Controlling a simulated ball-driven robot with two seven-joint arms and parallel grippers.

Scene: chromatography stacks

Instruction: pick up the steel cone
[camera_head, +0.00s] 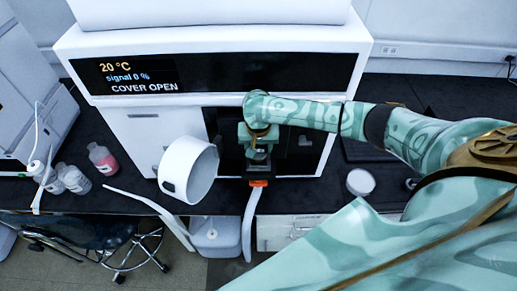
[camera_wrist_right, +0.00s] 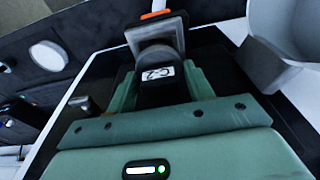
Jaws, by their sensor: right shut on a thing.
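My right gripper (camera_head: 258,152) is in front of the dark opening of the white instrument (camera_head: 225,62), pointing down. In the right wrist view its two green fingers (camera_wrist_right: 160,88) are shut on a dark piece with a "C-2" label and a rounded grey top, which I take for the steel cone (camera_wrist_right: 157,72). Its full shape is hidden between the fingers. A grey metal plate with an orange end (camera_wrist_right: 154,15) shows just beyond it; I cannot tell whether they touch. My left gripper is not in view.
The instrument's round white cover (camera_head: 190,170) hangs open left of my gripper; its display reads "COVER OPEN". Bottles (camera_head: 103,158) stand at the left on the dark bench. A white round lid (camera_head: 360,182) lies at the right. A grey container (camera_head: 215,237) is below the bench edge.

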